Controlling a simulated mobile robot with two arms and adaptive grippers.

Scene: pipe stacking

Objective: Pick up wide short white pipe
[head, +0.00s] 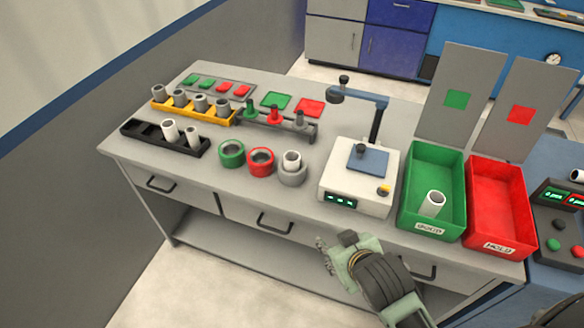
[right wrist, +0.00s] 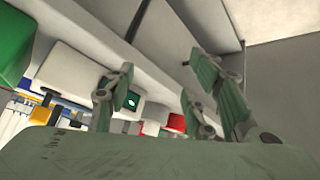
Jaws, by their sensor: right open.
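White pipes stand in several places in the head view. Another pipe (head: 292,160) sits in the grey ring holder (head: 292,177), and one (head: 432,204) is in the green bin (head: 408,210). I cannot tell for sure which is the wide short one. My right gripper (head: 327,254) is open and empty in front of the bench's front edge, below the scale; its spread fingers show in the right wrist view (right wrist: 165,80). My left gripper is not in view.
The white scale (head: 342,192) with a post and arm stands mid-bench. The red bin (head: 503,205) is right of the green bin. Green (head: 231,154) and red (head: 260,161) rings, a yellow rack (head: 182,111) of grey pipes and a peg stand (head: 318,127) are at left. Drawer handles protrude from the front.

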